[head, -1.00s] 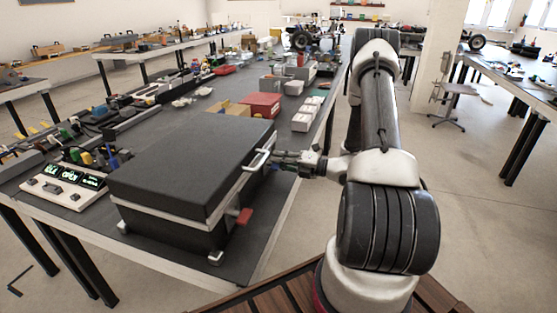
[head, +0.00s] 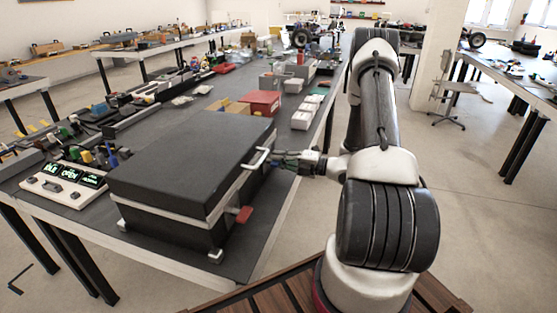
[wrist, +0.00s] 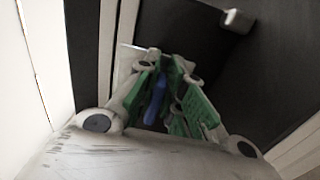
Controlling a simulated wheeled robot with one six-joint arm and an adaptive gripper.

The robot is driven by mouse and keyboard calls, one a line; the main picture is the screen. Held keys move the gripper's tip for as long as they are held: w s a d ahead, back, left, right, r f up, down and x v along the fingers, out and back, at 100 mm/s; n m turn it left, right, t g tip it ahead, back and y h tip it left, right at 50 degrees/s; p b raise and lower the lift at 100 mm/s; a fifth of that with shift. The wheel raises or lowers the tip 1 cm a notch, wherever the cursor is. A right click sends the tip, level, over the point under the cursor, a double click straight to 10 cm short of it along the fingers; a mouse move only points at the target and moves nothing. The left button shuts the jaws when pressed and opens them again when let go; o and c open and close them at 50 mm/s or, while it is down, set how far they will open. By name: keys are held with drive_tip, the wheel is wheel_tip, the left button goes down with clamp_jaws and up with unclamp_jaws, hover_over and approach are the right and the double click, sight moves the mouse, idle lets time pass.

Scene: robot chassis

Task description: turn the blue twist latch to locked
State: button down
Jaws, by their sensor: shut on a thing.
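The blue twist latch (wrist: 155,97) shows in the wrist view between the green finger pads of my gripper (wrist: 167,75). My gripper is shut on it. In the head view my gripper (head: 283,158) is at the right side of the black case (head: 180,168), beside its pale handle (head: 257,160). The blue latch is hidden there. A red latch (head: 244,215) sticks out lower on the same side, nearer the front corner. The blue latch's exact angle is hard to tell.
A panel with green screens (head: 68,183) stands left of the case; one screen appears to read OPEN. Behind the case are a red box (head: 263,103) and white boxes (head: 302,119).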

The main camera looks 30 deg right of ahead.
drive_tip(key=c, duration=1.5)
unclamp_jaws()
drive_tip(key=v, duration=1.2)
